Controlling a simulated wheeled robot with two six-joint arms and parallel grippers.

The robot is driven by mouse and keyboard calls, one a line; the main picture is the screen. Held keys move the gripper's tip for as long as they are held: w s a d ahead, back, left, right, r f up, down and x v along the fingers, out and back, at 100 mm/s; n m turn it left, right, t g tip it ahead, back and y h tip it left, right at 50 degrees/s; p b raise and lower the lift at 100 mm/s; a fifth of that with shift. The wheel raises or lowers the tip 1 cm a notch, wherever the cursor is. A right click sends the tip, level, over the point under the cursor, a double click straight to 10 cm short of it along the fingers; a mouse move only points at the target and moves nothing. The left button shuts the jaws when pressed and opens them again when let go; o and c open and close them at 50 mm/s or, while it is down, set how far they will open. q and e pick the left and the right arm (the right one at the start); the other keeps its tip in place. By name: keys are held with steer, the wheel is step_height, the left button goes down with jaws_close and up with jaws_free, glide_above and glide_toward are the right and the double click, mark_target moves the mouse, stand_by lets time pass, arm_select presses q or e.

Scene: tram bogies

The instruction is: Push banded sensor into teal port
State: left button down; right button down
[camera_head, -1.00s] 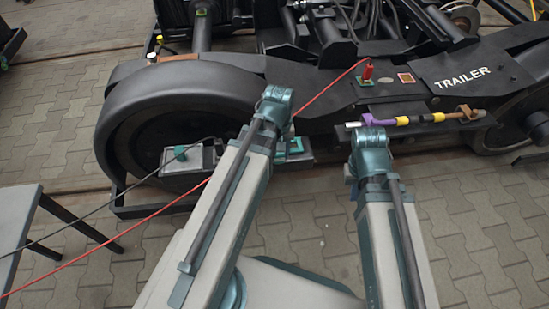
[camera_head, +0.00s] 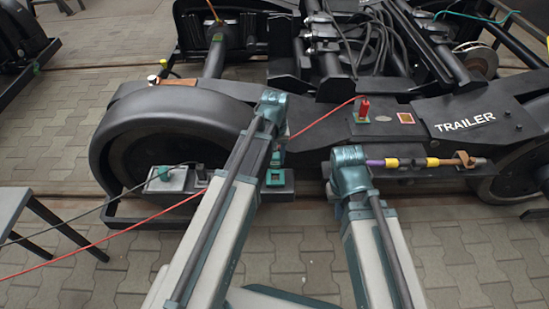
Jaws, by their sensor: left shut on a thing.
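A teal square port (camera_head: 274,178) sits on a grey block (camera_head: 288,187) low beside the wheel. My left gripper (camera_head: 277,157) is just above this port, mostly behind its own wrist. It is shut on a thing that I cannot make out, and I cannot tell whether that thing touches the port. A rod with purple, yellow and black bands (camera_head: 405,162) lies along the bogie frame at right. I cannot tell whether it is the banded sensor. My right arm's wrist (camera_head: 350,170) is at the rod's left end; its fingers are hidden.
A red plug (camera_head: 364,109) stands on the frame, and a red cable runs left behind my left arm. A teal connector (camera_head: 163,174) with a black cable sits on a grey box. A grey table (camera_head: 12,208) stands at left. The paving in front is open.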

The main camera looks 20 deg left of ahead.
arm_select(q)
steer(key=shift+f, duration=0.1)
step_height(320, 180, down, 6)
steer(key=b, duration=0.6)
steer(key=shift+r, duration=0.2)
steer(key=shift+f+b, duration=0.45)
steer(key=shift+f, duration=0.05)
stand_by(1.8)
steer(key=shift+c, duration=1.8)
jaws_free()
steer(key=shift+r, duration=0.1)
step_height(320, 180, up, 14)
steer(key=p, duration=1.4)
steer(key=shift+w, duration=0.1)
